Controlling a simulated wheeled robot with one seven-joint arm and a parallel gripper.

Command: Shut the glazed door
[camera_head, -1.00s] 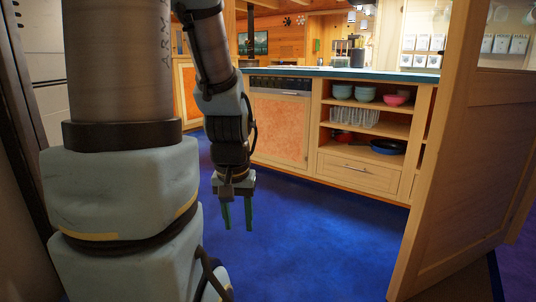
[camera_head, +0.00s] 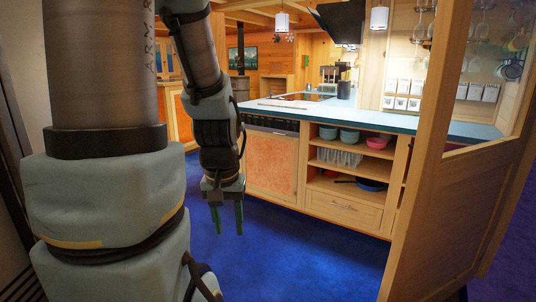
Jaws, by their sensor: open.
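The glazed door (camera_head: 440,218) stands open at the right of the head view, seen at a steep angle. Its lower part is a light wood panel, and its upper part holds a clear glass pane (camera_head: 490,75) in a wood frame. Its handle is not visible to me. My gripper (camera_head: 227,220) hangs pointing down left of the door, with its two green fingers apart and nothing between them. It is well clear of the door, over the blue floor.
A kitchen counter (camera_head: 400,122) with a blue-green top runs behind the door, with open shelves of bowls (camera_head: 338,134) and glasses (camera_head: 338,157) and a drawer (camera_head: 343,206) below. Blue floor (camera_head: 300,255) lies free between my gripper and the door.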

